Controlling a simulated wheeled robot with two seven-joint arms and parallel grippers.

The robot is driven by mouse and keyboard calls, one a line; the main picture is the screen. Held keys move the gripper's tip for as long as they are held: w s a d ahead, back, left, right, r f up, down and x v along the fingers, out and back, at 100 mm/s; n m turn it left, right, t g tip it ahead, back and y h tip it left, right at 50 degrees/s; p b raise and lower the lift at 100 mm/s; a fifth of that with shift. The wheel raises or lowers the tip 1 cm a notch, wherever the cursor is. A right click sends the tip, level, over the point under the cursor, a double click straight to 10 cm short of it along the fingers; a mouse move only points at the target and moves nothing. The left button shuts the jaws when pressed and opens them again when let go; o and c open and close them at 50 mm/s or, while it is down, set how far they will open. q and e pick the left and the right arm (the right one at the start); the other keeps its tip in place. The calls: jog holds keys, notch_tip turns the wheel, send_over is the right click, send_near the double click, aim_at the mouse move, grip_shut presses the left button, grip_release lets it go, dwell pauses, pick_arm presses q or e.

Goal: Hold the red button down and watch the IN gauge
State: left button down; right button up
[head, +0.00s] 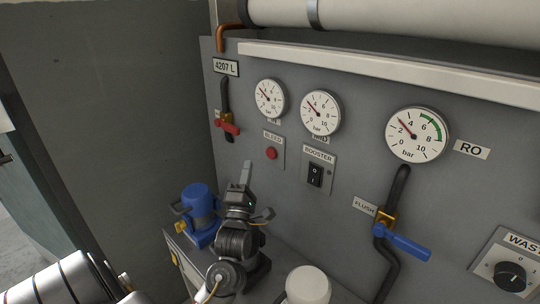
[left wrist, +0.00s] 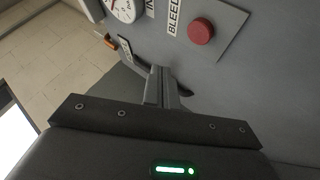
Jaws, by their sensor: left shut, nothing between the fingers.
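The red button (head: 271,153) sits on a small plate under a BLEED label on the grey panel. It also shows in the left wrist view (left wrist: 201,31), standing out from its plate with nothing touching it. The IN gauge (head: 269,98) is the leftmost dial, above the button; its needle points to the upper left, roughly between 2 and 4. In the left wrist view the gauge (left wrist: 124,8) is cut off by the top edge. My left gripper (head: 247,164) is shut and empty, left of and slightly below the button. My right gripper is not in view.
A second gauge (head: 320,112), the BOOSTER switch (head: 315,175) and the RO gauge (head: 417,135) are to the right. A red-handled valve (head: 228,127) is at left, a blue-handled FLUSH valve (head: 408,247) at right. A blue pump (head: 199,208) stands beside my gripper.

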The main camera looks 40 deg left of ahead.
aim_at(268, 150)
pick_arm(q)
jog(key=shift+w+d+b, duration=0.15)
jog(key=shift+w+b, duration=0.1)
jog(key=shift+w, duration=1.2)
jog(key=shift+w+d+b, duration=0.1)
jog(key=shift+w+b, duration=0.15)
jog(key=shift+w, duration=1.2)
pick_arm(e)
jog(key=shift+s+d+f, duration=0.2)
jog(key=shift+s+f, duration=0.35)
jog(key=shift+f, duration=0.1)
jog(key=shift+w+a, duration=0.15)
pick_arm(q)
jog(key=shift+w, duration=0.45)
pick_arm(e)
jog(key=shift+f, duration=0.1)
pick_arm(q)
jog(key=shift+w+d+b, duration=0.1)
jog(key=shift+w+b, duration=0.25)
jog(key=shift+w, duration=0.15)
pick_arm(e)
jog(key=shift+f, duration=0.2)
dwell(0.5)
